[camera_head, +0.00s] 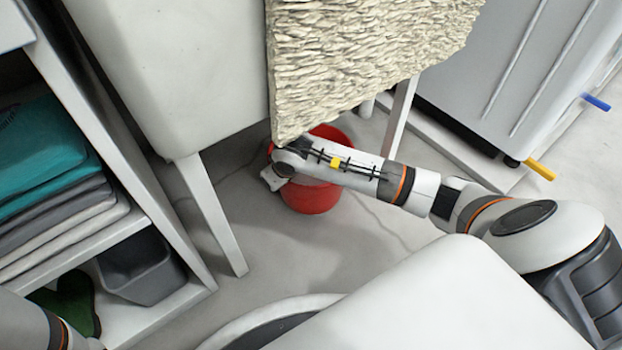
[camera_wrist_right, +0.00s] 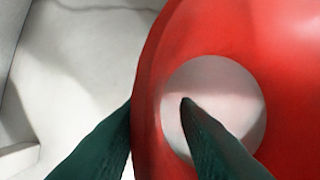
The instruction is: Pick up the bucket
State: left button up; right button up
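The red bucket (camera_head: 314,197) stands on the floor below a cream textured hanging cloth, partly hidden by my right arm. My right gripper (camera_head: 272,180) is at the bucket's left side in the head view; its fingers are too small to make out there. In the right wrist view the red bucket (camera_wrist_right: 285,75) fills the right side, with a pale round disc on it. The dark green fingers of my right gripper (camera_wrist_right: 158,103) are spread apart. One lies in front of the red wall and disc, the other at the bucket's left edge, partly behind it. My left arm shows only at the bottom left corner; its fingers are out of frame.
The cream textured cloth (camera_head: 365,55) hangs from a white basin (camera_head: 175,70) close above the bucket. Basin legs (camera_head: 212,215) stand either side. A shelf with folded towels (camera_head: 45,160) and a grey bin (camera_head: 140,268) is at left. A white appliance (camera_head: 500,60) is at right.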

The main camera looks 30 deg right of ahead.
jog(key=shift+b+x, duration=0.3)
jog(key=shift+x, duration=0.55)
grip_shut()
dwell(0.8)
